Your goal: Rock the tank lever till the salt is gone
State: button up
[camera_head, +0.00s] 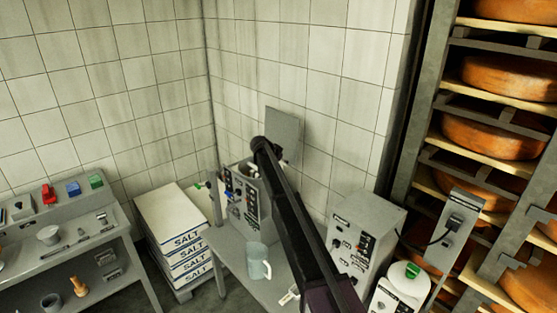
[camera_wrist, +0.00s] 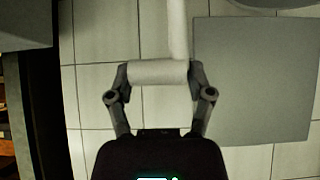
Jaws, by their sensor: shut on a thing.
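In the wrist view, my gripper (camera_wrist: 157,74) is shut on a pale, round crossbar, which looks like the handle of the tank lever (camera_wrist: 158,72). A pale rod rises from the bar's right end and leaves the top of the picture. In the head view, the grey machine with a panel of switches (camera_head: 243,195), seemingly the tank, stands on a grey table in the corner. My dark arm reaches up across its right side. My gripper and the lever cannot be made out there. The salt inside is not visible.
A flat grey plate (camera_head: 287,132) stands upright behind the machine; a grey plate (camera_wrist: 250,80) also fills the wrist view's right. A jug (camera_head: 258,262) stands on the table. Stacked salt sacks (camera_head: 170,215) are at left, a second control box (camera_head: 365,235) and cheese racks at right.

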jog(key=w+d+f+g+y, duration=0.1)
jog(key=w+d+g+y, duration=0.1)
jog(key=w+d, duration=0.2)
jog(key=shift+w+d+f+p, duration=0.35)
jog(key=shift+d+p, duration=0.1)
jog(key=shift+d, duration=0.3)
jog(key=o, duration=1.3)
jog(key=shift+w+d+r, duration=0.1)
jog(key=shift+d, duration=0.05)
jog(key=shift+c, duration=0.2)
jog(key=shift+a, duration=0.2)
